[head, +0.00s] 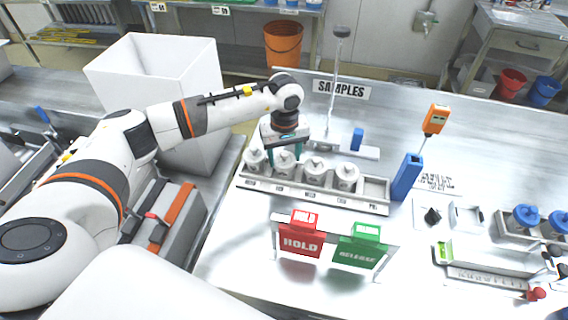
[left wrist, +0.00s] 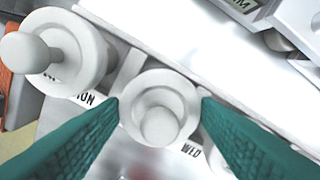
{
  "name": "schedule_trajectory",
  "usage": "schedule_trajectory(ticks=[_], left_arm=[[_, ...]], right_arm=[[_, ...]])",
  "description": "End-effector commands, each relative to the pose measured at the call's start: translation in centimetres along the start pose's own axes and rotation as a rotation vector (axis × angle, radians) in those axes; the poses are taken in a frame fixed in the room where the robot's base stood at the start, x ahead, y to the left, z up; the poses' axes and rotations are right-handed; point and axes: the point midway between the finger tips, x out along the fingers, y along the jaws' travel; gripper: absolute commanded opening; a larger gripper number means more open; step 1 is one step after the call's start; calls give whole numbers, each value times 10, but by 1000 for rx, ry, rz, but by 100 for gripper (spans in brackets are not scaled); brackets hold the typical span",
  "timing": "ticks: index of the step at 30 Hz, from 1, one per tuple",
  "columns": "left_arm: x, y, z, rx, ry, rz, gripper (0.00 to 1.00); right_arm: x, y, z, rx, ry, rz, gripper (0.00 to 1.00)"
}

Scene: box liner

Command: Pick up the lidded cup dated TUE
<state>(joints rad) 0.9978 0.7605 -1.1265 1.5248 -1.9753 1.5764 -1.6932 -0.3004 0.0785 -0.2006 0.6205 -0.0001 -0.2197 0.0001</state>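A row of white lidded cups stands in a grey slotted rack (head: 312,190) on the metal bench. The second cup from the left (head: 285,163) is below my left gripper (head: 283,153). In the left wrist view, this cup (left wrist: 158,115) sits between the two teal fingertips (left wrist: 160,100), its round lid knob toward the camera. Its own date cannot be read; labels resembling MON and WED show on either side. The fingers are beside the cup, with little or no gap. Another lidded cup (left wrist: 55,50) stands to its left. My right gripper is out of view.
A red HOLD sign (head: 302,238) and a green sign (head: 360,248) stand in front of the rack. A blue holder with an orange-topped instrument (head: 407,177) stands to its right. A large white bin (head: 160,80) is at the left. The rack's right end slot (head: 375,189) is empty.

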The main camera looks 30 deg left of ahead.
Motion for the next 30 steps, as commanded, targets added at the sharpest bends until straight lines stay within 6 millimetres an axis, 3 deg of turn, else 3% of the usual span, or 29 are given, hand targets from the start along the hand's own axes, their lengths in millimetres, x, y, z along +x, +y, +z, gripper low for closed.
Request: schedule_trajectory(ticks=[3, 17, 30], left_arm=[[0, 0, 0, 0, 0, 0, 40], [-2, 0, 0, 0, 0, 0, 40], [-43, 0, 0, 0, -1, -1, 40]], right_arm=[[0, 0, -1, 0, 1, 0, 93], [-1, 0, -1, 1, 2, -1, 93], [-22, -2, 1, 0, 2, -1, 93]])
